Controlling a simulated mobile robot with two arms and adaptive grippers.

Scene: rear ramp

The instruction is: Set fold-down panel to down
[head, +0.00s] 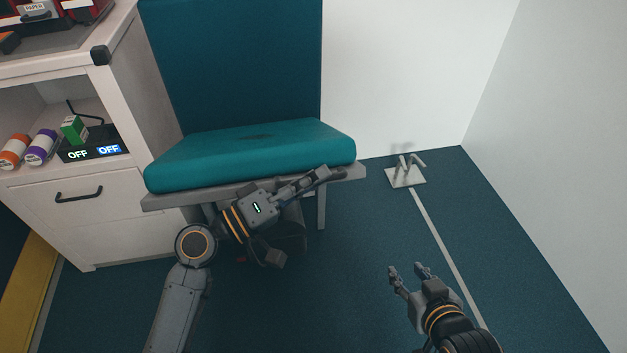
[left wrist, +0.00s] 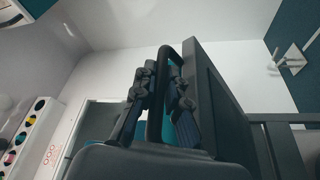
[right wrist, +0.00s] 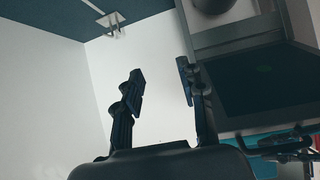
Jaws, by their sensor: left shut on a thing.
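The fold-down panel appears to be the teal padded seat (head: 250,150) on a grey frame, lying roughly level in front of its upright teal backrest (head: 235,65). My left gripper (head: 325,174) is at the seat's front edge, towards its right corner. In the left wrist view, its fingers are shut on a dark loop handle (left wrist: 168,58) beside the grey panel frame (left wrist: 212,85). The head view mostly hides this handle behind the fingers. My right gripper (head: 407,269) is open and empty above the floor, right of the seat; its spread fingers show in the right wrist view (right wrist: 162,72).
A white cabinet (head: 130,215) with a drawer and shelf stands left of the seat. A metal floor bracket (head: 405,178) is near the back wall, with a pale floor line (head: 440,240) running from it.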

